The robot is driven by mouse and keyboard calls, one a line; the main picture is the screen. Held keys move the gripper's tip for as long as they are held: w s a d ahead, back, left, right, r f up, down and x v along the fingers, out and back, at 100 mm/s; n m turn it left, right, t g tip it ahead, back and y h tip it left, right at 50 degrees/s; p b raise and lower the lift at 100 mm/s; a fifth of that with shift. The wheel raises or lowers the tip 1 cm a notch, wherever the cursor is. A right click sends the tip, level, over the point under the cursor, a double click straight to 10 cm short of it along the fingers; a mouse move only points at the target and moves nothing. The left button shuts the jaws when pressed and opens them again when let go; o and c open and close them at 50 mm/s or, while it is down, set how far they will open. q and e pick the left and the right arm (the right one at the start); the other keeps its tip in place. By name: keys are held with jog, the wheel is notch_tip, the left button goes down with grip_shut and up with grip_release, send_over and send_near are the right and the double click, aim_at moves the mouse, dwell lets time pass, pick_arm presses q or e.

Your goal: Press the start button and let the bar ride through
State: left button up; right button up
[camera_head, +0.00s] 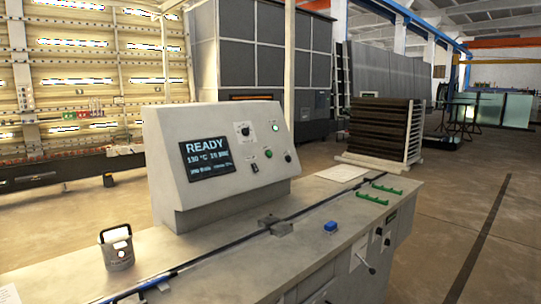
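A grey control console (215,145) stands on the long bench, with a dark screen (208,160) reading READY and smaller text below. Its sloped face carries a green button (268,153), a pale lit button or lamp (275,127), a black knob (288,158), a dial (245,131) and another small control (254,168). A long dark strip runs diagonally along the bench; its near end at the lower left has a blue and black bar-like part (160,279). I cannot tell where bar and track separate. Neither of my grippers is in view.
The bench top (330,259) holds a small metal block (270,222) at the strip, a blue block (330,226), green pieces (372,199) and a handled grey canister (117,248). A dark slatted stack (379,130) stands behind. Floor at right is clear.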

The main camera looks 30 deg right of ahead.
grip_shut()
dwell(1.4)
